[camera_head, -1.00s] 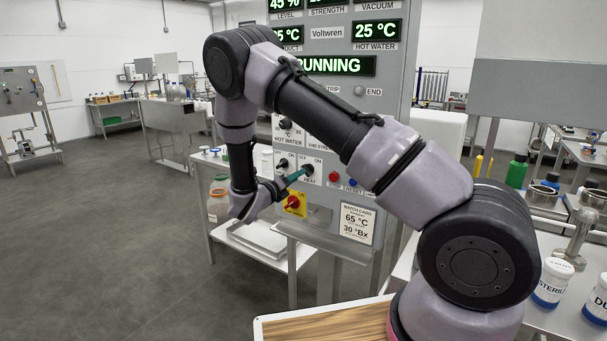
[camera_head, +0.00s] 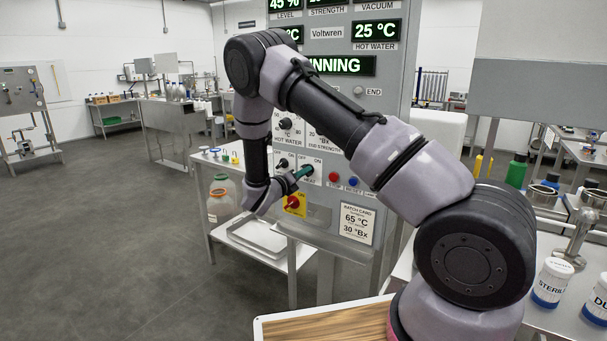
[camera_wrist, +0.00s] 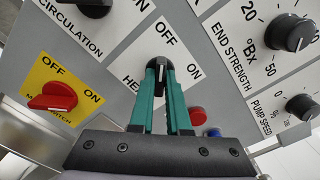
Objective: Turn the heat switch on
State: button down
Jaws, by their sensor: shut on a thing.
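The heat switch (camera_wrist: 158,70) is a black knob on a white plate marked OFF, ON and HEAT on the grey control panel (camera_head: 325,205). My gripper (camera_wrist: 160,66) has teal fingers, shut on this knob from both sides; the HEAT label is partly hidden behind them. In the head view, my gripper (camera_head: 303,172) reaches the plate from the lower left, and the knob is hidden by the fingers. In the wrist view, the knob's visible end points to the picture's top, roughly toward the OFF lettering; its exact setting is hard to tell.
The circulation switch (camera_wrist: 92,5) is beside the heat plate. A red main switch (camera_wrist: 53,97) on yellow sits below left. Red (camera_head: 337,178) and blue (camera_head: 353,182) buttons and the end strength dial (camera_wrist: 294,33) are close on the right.

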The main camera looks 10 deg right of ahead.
jog(key=shift+m, duration=0.3)
jog(key=shift+a+m, duration=0.1)
jog(key=shift+m, duration=8.5)
jog(key=c, duration=0.9)
grip_release()
